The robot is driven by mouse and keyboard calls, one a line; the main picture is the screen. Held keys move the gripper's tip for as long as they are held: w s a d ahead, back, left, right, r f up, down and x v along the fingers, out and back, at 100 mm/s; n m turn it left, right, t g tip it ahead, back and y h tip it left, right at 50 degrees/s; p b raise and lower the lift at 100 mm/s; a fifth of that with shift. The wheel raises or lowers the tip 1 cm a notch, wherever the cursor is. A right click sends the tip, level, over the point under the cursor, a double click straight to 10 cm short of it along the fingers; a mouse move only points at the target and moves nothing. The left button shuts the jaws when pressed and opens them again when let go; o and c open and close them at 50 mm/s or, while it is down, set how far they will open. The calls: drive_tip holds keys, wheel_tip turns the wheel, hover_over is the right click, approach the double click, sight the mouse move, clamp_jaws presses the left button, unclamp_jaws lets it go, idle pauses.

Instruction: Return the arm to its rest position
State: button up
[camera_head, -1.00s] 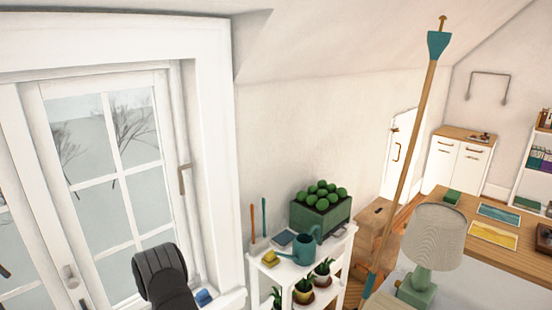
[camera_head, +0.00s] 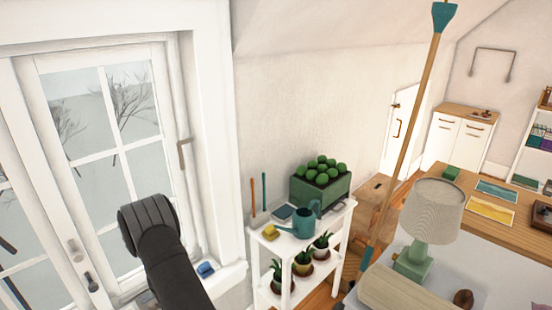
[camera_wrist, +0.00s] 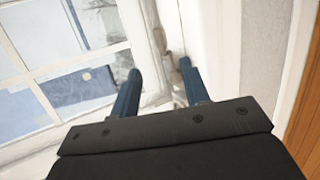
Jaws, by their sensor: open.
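My gripper (camera_wrist: 160,72) shows in the wrist view with its two blue fingers spread wide apart and nothing between them. Behind the fingers are the white window frame and panes, out of focus. In the head view, my dark arm (camera_head: 170,265) rises from the bottom edge in front of the window (camera_head: 100,130). I cannot make out the gripper's fingers in the head view.
A blue object (camera_head: 206,268) lies on the sill right of my arm. A white shelf (camera_head: 287,248) holds a planter (camera_head: 321,191), a watering can (camera_head: 304,222) and several pots. A lamp (camera_head: 432,215) and a leaning pole (camera_head: 405,150) stand further right.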

drive_tip(key=x, duration=1.4)
drive_tip(key=shift+w, duration=0.3)
drive_tip(key=shift+w+a, duration=0.1)
drive_tip(key=shift+a, duration=0.05)
drive_tip(key=shift+r+n+t+h, duration=0.25)
drive_tip(key=shift+r+n+t, duration=0.05)
drive_tip(key=shift+n+t, duration=0.35)
drive_tip(key=shift+r+n+t+h, duration=0.25)
drive_tip(key=shift+n+t, duration=0.3)
drive_tip(key=shift+n, duration=0.1)
